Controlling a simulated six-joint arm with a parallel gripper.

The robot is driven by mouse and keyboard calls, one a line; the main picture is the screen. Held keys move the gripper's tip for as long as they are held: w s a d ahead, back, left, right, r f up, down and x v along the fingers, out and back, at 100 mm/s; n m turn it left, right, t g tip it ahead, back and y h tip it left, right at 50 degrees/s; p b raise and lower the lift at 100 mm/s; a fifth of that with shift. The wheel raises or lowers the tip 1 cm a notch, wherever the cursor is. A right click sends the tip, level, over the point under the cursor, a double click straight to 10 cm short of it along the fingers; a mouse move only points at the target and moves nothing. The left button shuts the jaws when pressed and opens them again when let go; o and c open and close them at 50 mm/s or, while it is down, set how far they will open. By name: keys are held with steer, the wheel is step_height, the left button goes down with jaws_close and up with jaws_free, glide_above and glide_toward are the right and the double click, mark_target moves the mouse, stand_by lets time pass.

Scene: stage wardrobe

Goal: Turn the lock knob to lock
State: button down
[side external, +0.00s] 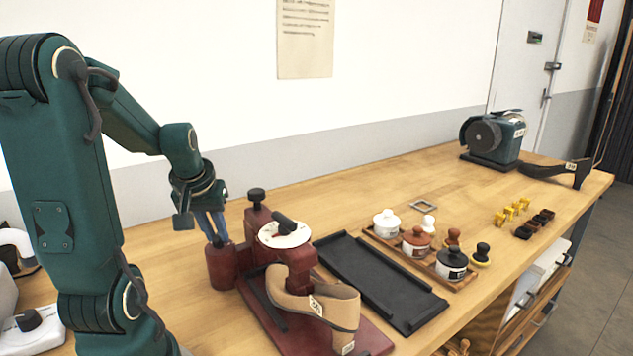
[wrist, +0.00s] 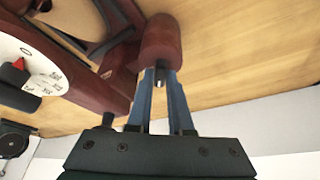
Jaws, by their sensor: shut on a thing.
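A dark red shoe-stretching machine (side external: 290,262) stands on the bench with a tan shoe (side external: 318,304) on it. A dark red cylinder (side external: 221,266) sits at its left end; it also shows in the wrist view (wrist: 160,43). My gripper (side external: 214,240) points down at this cylinder. In the wrist view, my gripper's blue fingers (wrist: 161,76) close around a small grey piece at the cylinder's end, which I take as the lock knob (wrist: 158,76). The fingers mostly hide it, and its angle is unclear.
A white dial (side external: 284,236) with a black handle and a black knob (side external: 257,195) rise close to my gripper. A black tray (side external: 380,287) and a wooden rack of jars (side external: 405,258) lie to the right. Bare bench lies behind the machine.

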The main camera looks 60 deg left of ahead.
steer(key=shift+m, duration=0.6)
steer(key=shift+a+m+h, duration=0.1)
steer(key=shift+m+h, duration=0.2)
steer(key=c, duration=0.8)
jaws_free()
steer(key=shift+t, duration=0.3)
steer(key=shift+v, duration=2.6)
